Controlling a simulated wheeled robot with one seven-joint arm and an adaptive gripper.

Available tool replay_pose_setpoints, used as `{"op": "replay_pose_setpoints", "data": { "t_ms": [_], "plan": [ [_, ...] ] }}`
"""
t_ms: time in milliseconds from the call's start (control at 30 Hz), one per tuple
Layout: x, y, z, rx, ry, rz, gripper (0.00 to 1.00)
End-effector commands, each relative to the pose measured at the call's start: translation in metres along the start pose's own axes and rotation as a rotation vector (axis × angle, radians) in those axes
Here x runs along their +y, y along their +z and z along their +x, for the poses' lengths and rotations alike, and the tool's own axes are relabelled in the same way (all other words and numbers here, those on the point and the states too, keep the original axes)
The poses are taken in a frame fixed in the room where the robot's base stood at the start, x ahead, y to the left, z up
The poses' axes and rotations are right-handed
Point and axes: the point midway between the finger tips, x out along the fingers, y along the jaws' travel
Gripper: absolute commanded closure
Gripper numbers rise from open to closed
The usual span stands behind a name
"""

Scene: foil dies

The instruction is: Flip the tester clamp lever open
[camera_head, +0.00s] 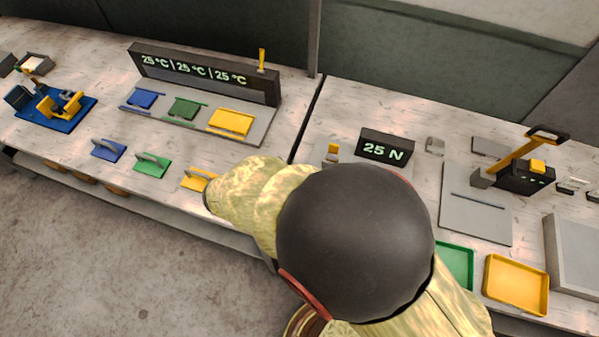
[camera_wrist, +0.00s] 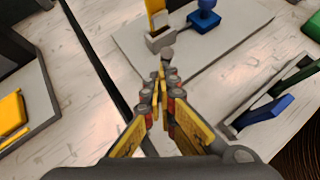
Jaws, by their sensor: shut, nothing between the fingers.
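In the wrist view, a light grey plate (camera_wrist: 240,32) carries a grey block with an upright yellow piece (camera_wrist: 155,14) and a blue knob-like part (camera_wrist: 204,17). This looks like the tester; I cannot tell which part is the clamp lever. In the head view, a small yellow part (camera_head: 333,150) stands beside the "25 N" display (camera_head: 385,148), and my arm hides most of the plate there. My gripper (camera_wrist: 162,72) is shut and empty. Its fingertips appear just before the grey block in the wrist view; contact is unclear. My arm hides the gripper in the head view.
A dark gap (camera_head: 308,118) separates two tables. The left one bears a "25 °C" station (camera_head: 205,72) with blue, green and yellow plates. On the right are a yellow-armed device (camera_head: 524,175), a green tray (camera_head: 457,264) and a yellow tray (camera_head: 516,285).

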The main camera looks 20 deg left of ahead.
Motion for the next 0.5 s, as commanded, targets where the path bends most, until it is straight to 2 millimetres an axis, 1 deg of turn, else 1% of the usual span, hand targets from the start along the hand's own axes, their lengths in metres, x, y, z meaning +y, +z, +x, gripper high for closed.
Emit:
{"op": "replay_pose_setpoints", "data": {
  "t_ms": [33,133,500],
  "plan": [
    [0.001,0.008,-0.003,0.018,-0.012,-0.008,1.00],
    [0.003,0.013,-0.003,0.066,-0.036,-0.030,1.00],
    [0.012,0.023,0.004,0.250,-0.121,-0.116,1.00]
  ]
}}
